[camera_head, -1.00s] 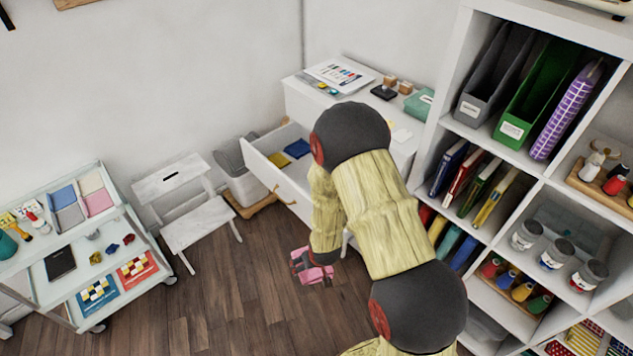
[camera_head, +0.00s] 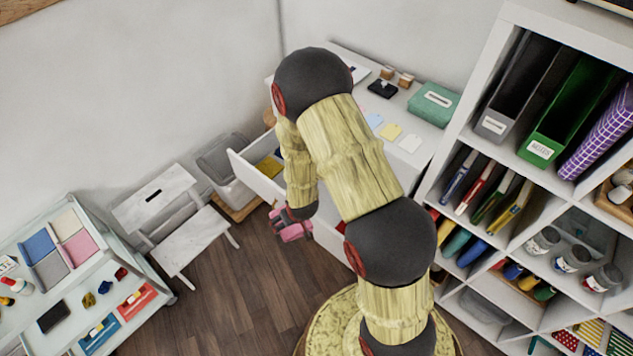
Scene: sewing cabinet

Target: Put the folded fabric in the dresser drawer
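A yellow folded cloth (camera_head: 268,167) shows inside the drawer. My arm hides the right part of the drawer and much of the dresser front.
A white step stool (camera_head: 190,240) and a grey bin (camera_head: 222,165) stand left of the drawer. A trolley (camera_head: 130,285) with coloured cloths is at the lower left. A shelf unit (camera_head: 480,205) borders the right. Wood floor (camera_head: 238,290) is clear between the trolley and my base.

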